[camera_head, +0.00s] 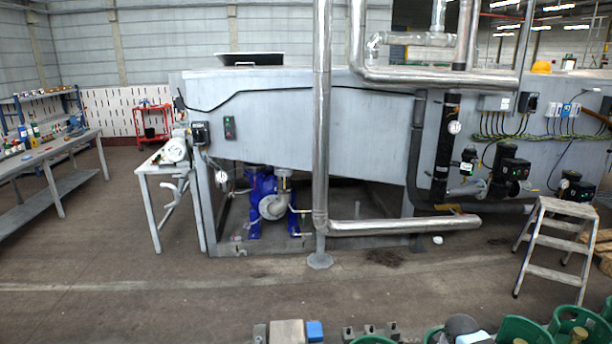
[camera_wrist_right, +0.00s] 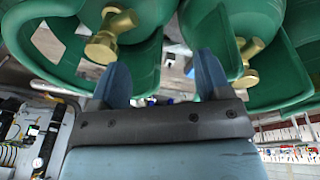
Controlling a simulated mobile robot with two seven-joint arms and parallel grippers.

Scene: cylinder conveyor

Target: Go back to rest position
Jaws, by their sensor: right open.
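My right gripper (camera_wrist_right: 161,78) shows in the right wrist view with its two blue-grey fingers apart and nothing between them. Its fingertips are close to green gas cylinders. One cylinder collar (camera_wrist_right: 140,68) with a brass valve (camera_wrist_right: 112,36) is at upper left. Another green collar (camera_wrist_right: 285,75) with a brass valve (camera_wrist_right: 248,62) is at the right. I cannot tell whether the fingers touch the collars. In the head view, several green cylinder tops (camera_head: 522,330) show along the bottom right edge. Neither gripper shows in the head view.
A large grey machine (camera_head: 300,110) with steel pipes (camera_head: 322,150) stands ahead. A small step ladder (camera_head: 552,245) is at right, a workbench (camera_head: 50,150) at left. The floor (camera_head: 150,290) before the machine is clear.

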